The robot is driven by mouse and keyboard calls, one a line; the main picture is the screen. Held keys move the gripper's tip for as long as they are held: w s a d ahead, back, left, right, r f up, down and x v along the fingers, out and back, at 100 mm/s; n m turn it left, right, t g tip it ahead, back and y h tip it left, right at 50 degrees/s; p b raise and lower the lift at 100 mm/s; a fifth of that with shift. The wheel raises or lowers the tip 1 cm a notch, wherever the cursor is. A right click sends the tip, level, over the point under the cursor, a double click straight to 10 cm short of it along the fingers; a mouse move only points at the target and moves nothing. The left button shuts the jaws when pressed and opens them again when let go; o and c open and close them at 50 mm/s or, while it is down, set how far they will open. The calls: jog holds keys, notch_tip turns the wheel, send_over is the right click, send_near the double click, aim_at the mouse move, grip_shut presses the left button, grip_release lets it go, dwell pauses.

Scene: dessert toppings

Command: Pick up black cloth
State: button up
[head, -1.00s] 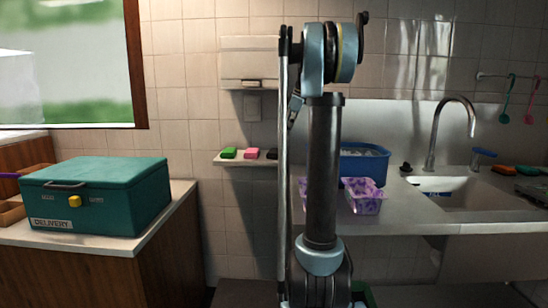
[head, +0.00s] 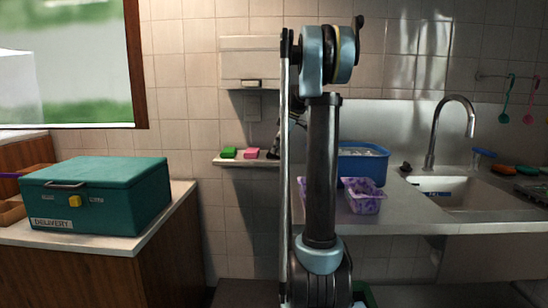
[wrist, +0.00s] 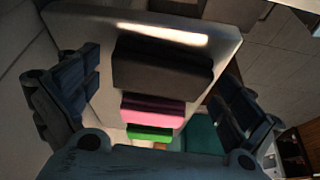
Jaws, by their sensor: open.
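The black cloth (wrist: 160,68) is a folded dark block on a pale wall shelf (head: 230,161). In the head view the black cloth (head: 272,155) shows at the shelf's right end, partly hidden by my arm. My gripper (wrist: 160,75) is open, with one finger on each side of the black cloth in the wrist view and apart from it. In the head view my gripper is mostly hidden behind my arm, just above the cloth.
A pink cloth (head: 251,153) and a green cloth (head: 228,153) lie in a row left of the black one. A white wall box (head: 250,62) hangs above the shelf. A blue tub (head: 362,166) and purple basket (head: 364,197) stand right on the counter.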

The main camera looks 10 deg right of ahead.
jog(key=c, duration=0.9)
jog(key=shift+c, duration=0.2)
jog(key=shift+s+r, duration=0.15)
jog(key=shift+r, duration=0.1)
notch_tip(320, 180, up, 6)
jog(key=shift+r, duration=0.25)
jog(key=s+a, duration=0.2)
jog(key=s, duration=0.7)
jog(key=s+a, duration=0.2)
jog(key=s, duration=0.8)
jog(key=shift+s, duration=0.2)
